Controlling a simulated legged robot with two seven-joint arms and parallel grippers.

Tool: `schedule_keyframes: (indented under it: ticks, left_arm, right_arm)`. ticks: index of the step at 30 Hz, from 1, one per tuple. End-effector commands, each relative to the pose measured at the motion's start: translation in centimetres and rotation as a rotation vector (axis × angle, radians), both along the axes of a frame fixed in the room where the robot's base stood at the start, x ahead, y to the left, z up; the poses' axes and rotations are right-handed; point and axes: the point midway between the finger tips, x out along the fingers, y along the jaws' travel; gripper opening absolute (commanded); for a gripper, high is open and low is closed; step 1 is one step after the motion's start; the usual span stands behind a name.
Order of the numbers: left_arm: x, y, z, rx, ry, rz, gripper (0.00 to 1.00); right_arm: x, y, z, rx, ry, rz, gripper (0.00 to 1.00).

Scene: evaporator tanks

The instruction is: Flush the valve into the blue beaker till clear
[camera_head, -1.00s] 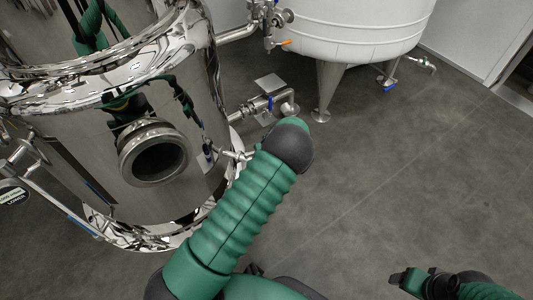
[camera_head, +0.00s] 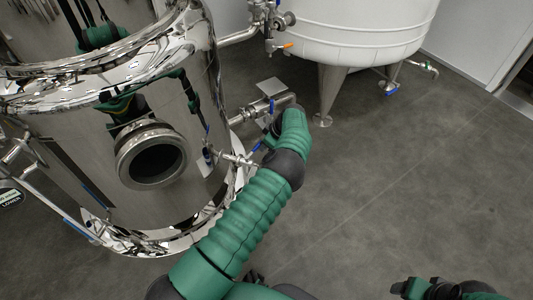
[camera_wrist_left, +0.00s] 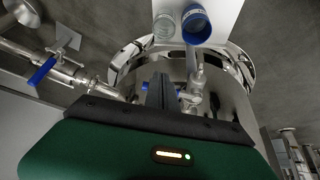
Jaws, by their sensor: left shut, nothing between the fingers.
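In the left wrist view a blue beaker (camera_wrist_left: 197,24) stands beside a clear glass beaker (camera_wrist_left: 163,28), both at the top of the picture. My left gripper (camera_wrist_left: 164,92) is shut and empty, pointing at the steel sampling pipework on the tank. A small valve (camera_wrist_left: 190,98) with blue parts lies close beside the fingers; I cannot tell whether they touch it. In the head view a small valve's blue handle (camera_head: 257,146) shows just left of my left forearm, which hides most of that gripper. My right gripper (camera_head: 405,286) is at the lower right, its jaw state unclear.
The polished steel tank (camera_head: 80,160) with a round port (camera_head: 152,160) fills the left. A larger pipe valve with a blue handle (camera_wrist_left: 42,70) is nearby. A white tank (camera_head: 350,25) stands on legs behind. The grey floor (camera_head: 400,170) at right is clear.

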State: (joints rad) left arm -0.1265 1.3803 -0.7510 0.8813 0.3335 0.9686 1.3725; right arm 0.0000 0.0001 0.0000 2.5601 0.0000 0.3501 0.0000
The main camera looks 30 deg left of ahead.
Motion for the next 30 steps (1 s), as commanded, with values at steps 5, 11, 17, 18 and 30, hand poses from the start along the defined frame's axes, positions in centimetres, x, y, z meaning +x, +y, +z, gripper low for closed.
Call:
schedule_keyframes:
  ticks: [5, 11, 17, 18, 30]
  left_arm:
    - [0.3, 1.0, -0.1, 0.0, -0.001, 0.016, 0.0]
    - [0.5, 1.6, 0.0, 0.001, 0.0, 0.013, 0.0]
    - [0.5, 2.0, 0.1, 0.0, 0.0, 0.013, 0.0]
    - [0.5, 2.0, 0.1, 0.0, 0.0, 0.013, 0.0]
    - [0.5, 2.0, 0.1, 0.001, 0.0, 0.012, 0.0]
  right_arm:
    - [0.0, 0.0, -0.7, 0.0, 0.0, 0.0, 0.72]
    - [0.0, 0.0, -0.8, 0.0, 0.0, 0.0, 0.72]
    - [0.0, 0.0, -0.9, 0.0, 0.0, 0.0, 0.72]
    - [0.0, 0.0, -0.9, 0.0, 0.0, 0.0, 0.72]
    - [0.0, 0.0, -0.9, 0.0, 0.0, 0.0, 0.72]
